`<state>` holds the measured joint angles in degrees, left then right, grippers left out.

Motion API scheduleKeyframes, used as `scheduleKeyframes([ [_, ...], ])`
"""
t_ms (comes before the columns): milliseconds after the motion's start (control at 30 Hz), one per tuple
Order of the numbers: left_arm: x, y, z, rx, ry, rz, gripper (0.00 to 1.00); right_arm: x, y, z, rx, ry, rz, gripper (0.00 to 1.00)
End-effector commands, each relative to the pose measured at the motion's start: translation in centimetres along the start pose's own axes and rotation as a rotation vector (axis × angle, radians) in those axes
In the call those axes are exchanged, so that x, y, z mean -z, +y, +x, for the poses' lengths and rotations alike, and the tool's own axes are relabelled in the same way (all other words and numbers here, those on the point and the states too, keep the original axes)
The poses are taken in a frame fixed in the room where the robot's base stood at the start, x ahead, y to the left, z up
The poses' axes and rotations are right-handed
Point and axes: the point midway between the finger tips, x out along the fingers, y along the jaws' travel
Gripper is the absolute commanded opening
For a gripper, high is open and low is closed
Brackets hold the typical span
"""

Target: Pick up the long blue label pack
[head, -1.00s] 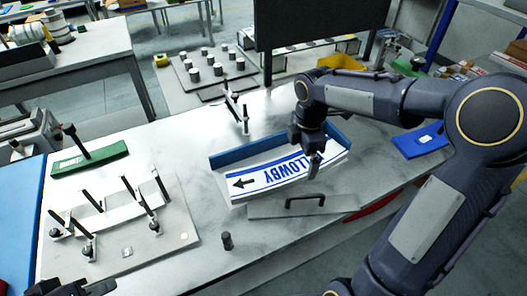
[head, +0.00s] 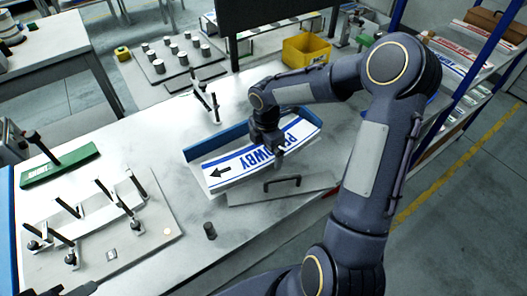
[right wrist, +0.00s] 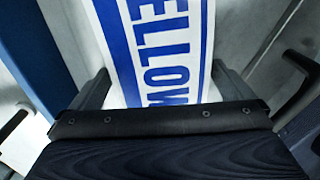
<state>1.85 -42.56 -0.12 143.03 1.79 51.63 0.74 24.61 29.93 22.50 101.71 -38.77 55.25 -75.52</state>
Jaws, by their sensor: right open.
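The long blue label pack (head: 232,163) is a curved white strip with blue bands, blue letters and a black arrow. It lies in a holder with a blue back wall (head: 205,142) in the middle of the bench. My right gripper (head: 278,162) points down at the pack, right of its middle, and hides some letters. In the right wrist view the open fingers (right wrist: 163,88) show on either side of the pack (right wrist: 160,45). I cannot tell whether they reach down beside it. A dark part at the bottom left edge may be my left gripper (head: 82,288); its jaws cannot be made out.
A flat plate with a black handle (head: 282,182) lies in front of the holder. A green label pack (head: 60,165) and a fixture plate with several upright clamps (head: 150,235) stand at the left. A small dark cylinder (head: 210,231) stands near the front edge. A yellow bin (head: 306,48) is behind.

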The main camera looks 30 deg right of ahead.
Motion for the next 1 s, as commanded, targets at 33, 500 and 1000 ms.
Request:
scheduleKeyframes([
  [33, 0.0, 0.0, 0.0, 0.000, 0.000, 0.000, 0.34, 0.0, 0.0, 0.0, 0.000, 0.000, 0.000, 1.00],
  [500, 0.0, 0.0, 0.0, 0.000, 0.000, 0.000, 0.34, 0.0, 0.1, -0.2, -0.002, -0.001, 0.000, 0.45],
  [1000, -0.2, -0.2, 0.5, 0.000, 0.000, 0.000, 0.34, 1.5, 0.2, -1.5, -0.006, -0.001, -0.004, 0.45],
])
